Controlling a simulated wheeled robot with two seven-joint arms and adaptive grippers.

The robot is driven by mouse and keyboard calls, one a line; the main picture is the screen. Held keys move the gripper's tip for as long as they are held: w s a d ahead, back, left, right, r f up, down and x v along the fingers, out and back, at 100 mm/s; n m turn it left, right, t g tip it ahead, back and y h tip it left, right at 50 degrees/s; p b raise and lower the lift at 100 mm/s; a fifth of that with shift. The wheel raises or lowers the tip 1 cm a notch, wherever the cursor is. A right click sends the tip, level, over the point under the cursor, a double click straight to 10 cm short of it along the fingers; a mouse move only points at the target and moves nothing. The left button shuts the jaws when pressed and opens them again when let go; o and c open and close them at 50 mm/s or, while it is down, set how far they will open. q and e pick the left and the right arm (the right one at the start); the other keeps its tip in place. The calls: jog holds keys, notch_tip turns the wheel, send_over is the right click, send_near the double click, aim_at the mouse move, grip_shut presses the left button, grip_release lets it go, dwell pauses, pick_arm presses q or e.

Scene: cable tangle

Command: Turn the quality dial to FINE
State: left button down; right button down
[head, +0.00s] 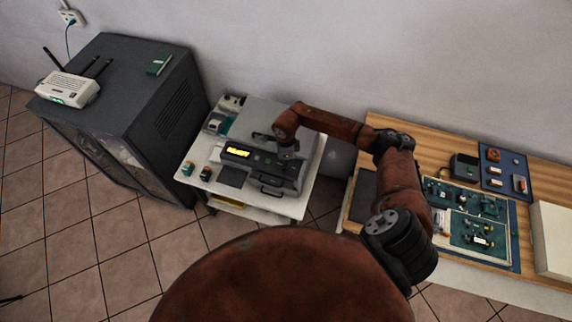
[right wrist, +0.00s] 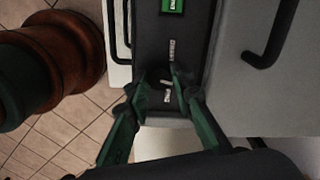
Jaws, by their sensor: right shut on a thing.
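A dark grey machine (head: 262,170) with a lit yellow display (head: 238,152) sits on a white stand. My right arm reaches over it, and my right gripper (head: 287,157) is at the right end of its front panel. In the right wrist view the two green fingers of my right gripper (right wrist: 160,82) are shut on the small dark dial (right wrist: 165,84), whose pale pointer mark shows between the fingertips. Small white labels (right wrist: 172,50) lie around the dial, too small to read. The fingers hide part of the dial. My left gripper is not in view.
The white stand (head: 240,197) also bears small ink bottles (head: 188,168). A dark cabinet (head: 130,100) with a white router (head: 68,88) stands at left. A wooden bench (head: 440,150) with circuit boards (head: 478,236) is at right. A dark handle (right wrist: 272,45) is close to the gripper.

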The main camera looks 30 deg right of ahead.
jog(key=m, duration=0.4)
jog(key=shift+m, duration=0.3)
jog(key=m, duration=0.4)
jog(key=shift+w, duration=0.1)
jog(key=shift+m, duration=0.3)
jog(key=c, duration=1.7)
grip_release()
notch_tip(320, 180, up, 12)
